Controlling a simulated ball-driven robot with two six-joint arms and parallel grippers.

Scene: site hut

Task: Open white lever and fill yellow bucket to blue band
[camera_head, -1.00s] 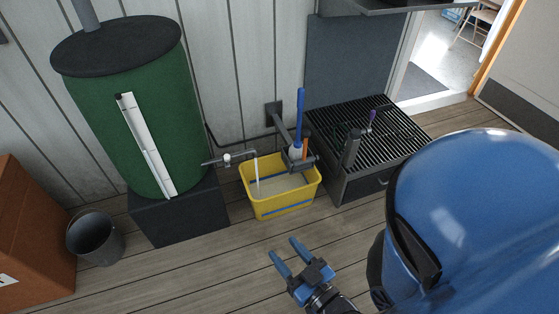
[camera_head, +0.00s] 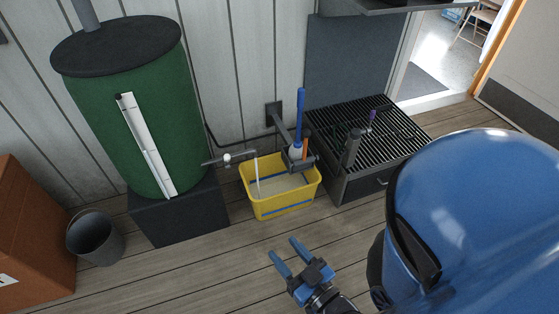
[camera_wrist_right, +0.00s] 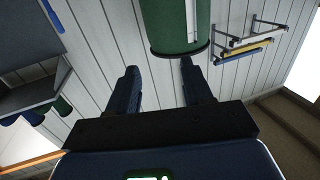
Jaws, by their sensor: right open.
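The yellow bucket (camera_head: 291,206) stands upright on the floor beneath a tap pipe (camera_head: 240,156). The white lever (camera_head: 227,158) is on that pipe, left of the spout. A thin pale stream of water (camera_head: 257,176) falls from the spout into the bucket. My left gripper is out of view.
A green tank (camera_head: 143,110) stands on a dark block (camera_head: 180,215) at left. A grey bucket (camera_head: 95,240) and an orange-brown box (camera_head: 30,230) are left of it. A bracket with a blue-handled brush (camera_head: 300,115) overhangs the yellow bucket. A dark grated bench (camera_head: 350,185) is right.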

